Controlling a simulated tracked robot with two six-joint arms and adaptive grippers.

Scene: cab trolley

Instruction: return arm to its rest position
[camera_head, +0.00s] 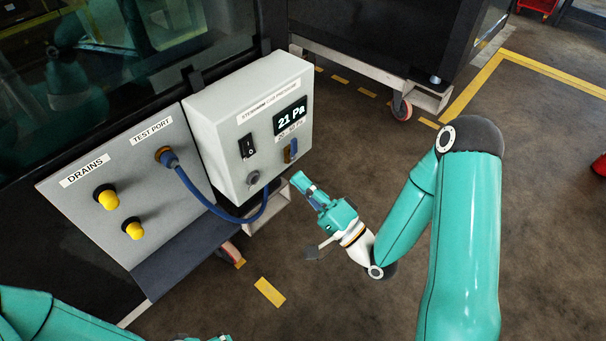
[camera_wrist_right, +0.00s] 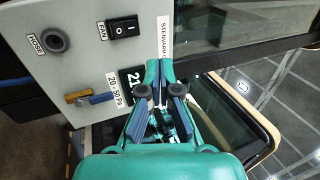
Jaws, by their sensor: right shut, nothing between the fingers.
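My right gripper (camera_head: 302,184) is in front of the grey control box (camera_head: 208,106), to the right of its lower front, apart from it in the head view. Its fingers are together and hold nothing. In the right wrist view the closed fingers (camera_wrist_right: 160,72) point toward the box front, overlapping the display from this angle. My right arm (camera_head: 462,240) comes in from the right, bent at the elbow. Part of my left arm (camera_head: 30,312) shows at the bottom left; a small teal piece shows at the bottom edge, and its gripper state is not visible.
The box front carries a display (camera_head: 290,117) reading 21 Pa, a rocker switch (camera_head: 247,146) and a blue-handled valve (camera_head: 291,151). Open floor (camera_head: 345,125) lies to the right; a trolley wheel (camera_head: 401,108) stands behind.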

